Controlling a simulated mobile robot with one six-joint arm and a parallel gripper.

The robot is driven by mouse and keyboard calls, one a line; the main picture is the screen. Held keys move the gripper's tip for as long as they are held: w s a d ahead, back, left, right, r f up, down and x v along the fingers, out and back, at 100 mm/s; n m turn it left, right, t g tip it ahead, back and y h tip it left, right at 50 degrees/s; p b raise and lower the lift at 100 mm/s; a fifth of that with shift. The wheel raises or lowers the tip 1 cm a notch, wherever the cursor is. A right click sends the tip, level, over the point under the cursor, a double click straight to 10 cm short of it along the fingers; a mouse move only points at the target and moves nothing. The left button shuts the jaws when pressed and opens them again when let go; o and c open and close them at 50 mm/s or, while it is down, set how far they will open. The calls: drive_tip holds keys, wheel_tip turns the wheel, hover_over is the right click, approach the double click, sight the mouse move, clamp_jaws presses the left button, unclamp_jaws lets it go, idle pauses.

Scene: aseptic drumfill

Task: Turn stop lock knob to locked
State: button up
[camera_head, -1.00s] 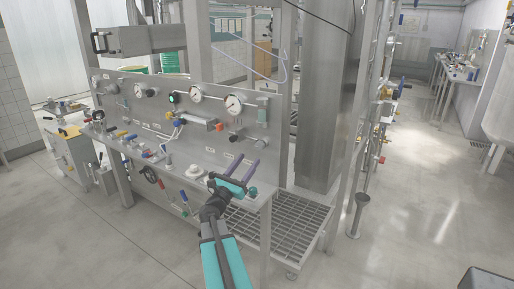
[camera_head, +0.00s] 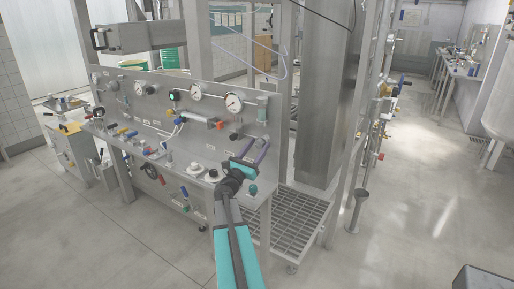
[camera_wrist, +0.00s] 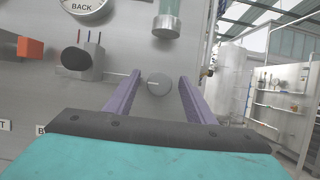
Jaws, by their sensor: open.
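A small round grey knob (camera_wrist: 158,84) with a pale line across its face is on the upright steel panel in the wrist view. The line lies roughly level. No lettering for the knob is readable. My gripper (camera_wrist: 160,79) is open, with its two purple fingers on either side of the knob in the picture. I cannot tell whether the fingertips reach around it or stop short. In the head view my gripper (camera_head: 256,148) points at the right part of the panel (camera_head: 180,118), above the bench ledge. The knob cannot be made out there.
A black knob (camera_wrist: 76,58) with thin coloured pins sits left of the grey knob, and an orange-red block (camera_wrist: 30,47) farther left. A gauge (camera_wrist: 88,5) and a greenish cylinder (camera_wrist: 166,20) are above. White round parts (camera_head: 196,168) stand on the ledge. Open floor lies right.

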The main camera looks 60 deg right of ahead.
drive_tip(key=c, duration=1)
drive_tip(key=shift+f+m+g+b, duration=0.25)
drive_tip(key=shift+m+g+b, duration=0.35)
drive_tip(key=shift+m+b, duration=0.55)
drive_tip(key=shift+w+m+g+b, duration=0.1)
drive_tip(key=shift+m+g+b, duration=0.3)
drive_tip(key=shift+m+b, duration=0.45)
drive_tip(key=m+g+b, duration=0.1)
drive_tip(key=m+b, duration=0.1)
drive_tip(key=m+g+y+b, duration=0.1)
drive_tip(key=m+b, duration=0.2)
drive_tip(key=shift+g, duration=0.3)
drive_tip(key=m+g+y+b, duration=0.1)
drive_tip(key=m+b, duration=0.2)
drive_tip(key=m+g+y+b, duration=0.1)
drive_tip(key=m+b, duration=0.2)
drive_tip(key=m, duration=0.1)
drive_tip(key=shift+w+r+y, duration=0.1)
drive_tip(key=shift+y, duration=0.2)
drive_tip(key=m+y+b, duration=0.1)
drive_tip(key=m, duration=0.2)
drive_tip(key=m+y+b, duration=0.1)
drive_tip(key=m+b, duration=0.1)
drive_tip(key=m, duration=0.1)
drive_tip(key=shift+r+m, duration=0.2)
drive_tip(key=shift+m, duration=0.1)
drive_tip(key=shift+y, duration=0.3)
